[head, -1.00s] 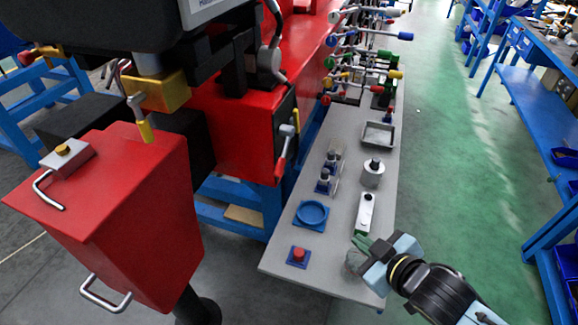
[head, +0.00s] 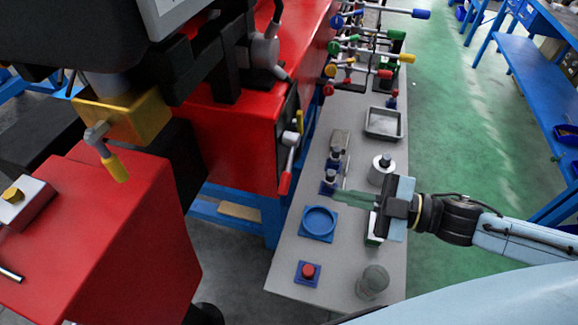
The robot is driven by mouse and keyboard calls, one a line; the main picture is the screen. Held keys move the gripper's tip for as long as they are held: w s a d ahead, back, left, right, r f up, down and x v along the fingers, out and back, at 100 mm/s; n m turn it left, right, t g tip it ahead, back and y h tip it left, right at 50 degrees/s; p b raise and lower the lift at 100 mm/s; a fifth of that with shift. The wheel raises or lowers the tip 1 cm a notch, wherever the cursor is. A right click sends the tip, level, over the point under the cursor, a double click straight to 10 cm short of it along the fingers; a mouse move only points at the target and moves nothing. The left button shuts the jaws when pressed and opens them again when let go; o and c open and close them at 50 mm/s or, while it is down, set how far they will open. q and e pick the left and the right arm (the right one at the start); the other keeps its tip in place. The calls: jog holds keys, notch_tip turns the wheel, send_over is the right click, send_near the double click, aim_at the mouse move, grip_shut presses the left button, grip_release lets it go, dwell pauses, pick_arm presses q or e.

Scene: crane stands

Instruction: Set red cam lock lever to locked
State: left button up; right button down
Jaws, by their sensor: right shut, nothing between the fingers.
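A lever with a red handle (head: 285,182) hangs from a dark panel (head: 287,125) on the side of the red machine, its metal shank sloping down and slightly left. It looks like the red cam lock lever; no lock marking is legible. A yellow handle (head: 299,122) sits just above it on the same panel. My right gripper (head: 345,197) is over the grey table, to the right of the lever and apart from it. Its greenish fingers point left, shut and empty. My left gripper is not in view.
The grey table (head: 340,275) holds a blue round dish (head: 319,221), a red button on a blue base (head: 307,272), a grey cylinder (head: 373,281) and a metal tray (head: 384,122). Several colored-knob levers stand at the back.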

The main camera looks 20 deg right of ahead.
aim_at(289, 165)
jog(key=w+a+f, duration=0.3)
jog(key=w+a, duration=0.4)
jog(key=shift+w+a+f, duration=0.15)
jog(key=shift+w+f, duration=0.1)
dwell(0.4)
jog(key=shift+f, duration=0.15)
